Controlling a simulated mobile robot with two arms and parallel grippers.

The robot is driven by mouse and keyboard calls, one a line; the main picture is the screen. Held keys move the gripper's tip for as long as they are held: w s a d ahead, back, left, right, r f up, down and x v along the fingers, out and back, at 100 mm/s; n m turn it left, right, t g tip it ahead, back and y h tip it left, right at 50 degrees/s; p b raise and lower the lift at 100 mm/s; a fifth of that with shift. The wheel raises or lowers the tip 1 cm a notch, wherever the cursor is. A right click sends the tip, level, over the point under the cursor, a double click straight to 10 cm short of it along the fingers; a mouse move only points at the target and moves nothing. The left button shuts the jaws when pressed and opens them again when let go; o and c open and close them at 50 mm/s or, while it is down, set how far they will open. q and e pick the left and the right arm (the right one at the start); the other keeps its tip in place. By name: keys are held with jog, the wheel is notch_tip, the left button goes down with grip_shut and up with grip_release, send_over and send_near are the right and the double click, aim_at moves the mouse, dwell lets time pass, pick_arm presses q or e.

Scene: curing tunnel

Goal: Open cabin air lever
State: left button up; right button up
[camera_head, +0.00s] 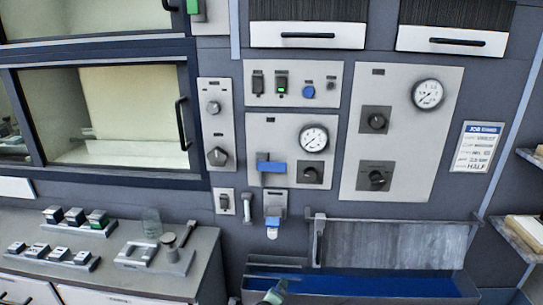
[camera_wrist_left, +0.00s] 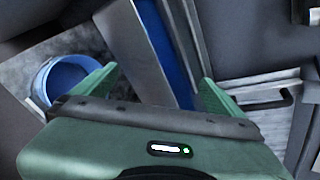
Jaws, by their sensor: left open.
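A lever with a blue handle (camera_head: 272,167) sticks out from the middle wall panel (camera_head: 258,140), below and left of a round gauge. It lies level. The labels are too small to read, so I cannot tell for sure that it is the cabin air lever. My left gripper (camera_head: 275,291) shows only in part at the bottom edge of the head view, low in front of the blue trough and well below the lever. In the left wrist view its green fingers (camera_wrist_left: 158,75) are spread with nothing between them. The lever does not show there. My right gripper is not in view.
A blue trough (camera_head: 370,284) with a grey back plate runs along the wall's foot. A small blue-tipped dispenser (camera_head: 272,224) hangs below the lever. A counter (camera_head: 190,235) with blocks stands at left. A blue-rimmed bucket (camera_wrist_left: 75,84) shows in the wrist view.

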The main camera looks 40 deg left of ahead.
pick_arm(q)
jog(key=w+a+r+m+t, duration=0.1)
jog(key=w+r+m, duration=0.1)
jog(key=r, duration=0.4)
jog(key=w+a+r+m+t+y, duration=0.1)
jog(key=w+r, duration=0.1)
jog(key=r, duration=0.4)
jog(key=w+a+r+m+t+y+p, duration=0.1)
jog(key=w+a+r+m, duration=0.1)
jog(key=r, duration=0.5)
jog(key=shift+w+a+r+m, duration=0.1)
jog(key=shift+w+m, duration=0.2)
jog(key=shift+w, duration=0.2)
jog(key=m+t+y+p, duration=0.1)
jog(key=m+t+y, duration=0.2)
jog(key=m, duration=0.2)
send_near(271, 166)
jog(key=x, duration=0.3)
jog(key=p+x, duration=0.2)
jog(key=x, duration=0.5)
jog(key=shift+w+a, duration=0.15)
jog(key=shift+w, duration=0.15)
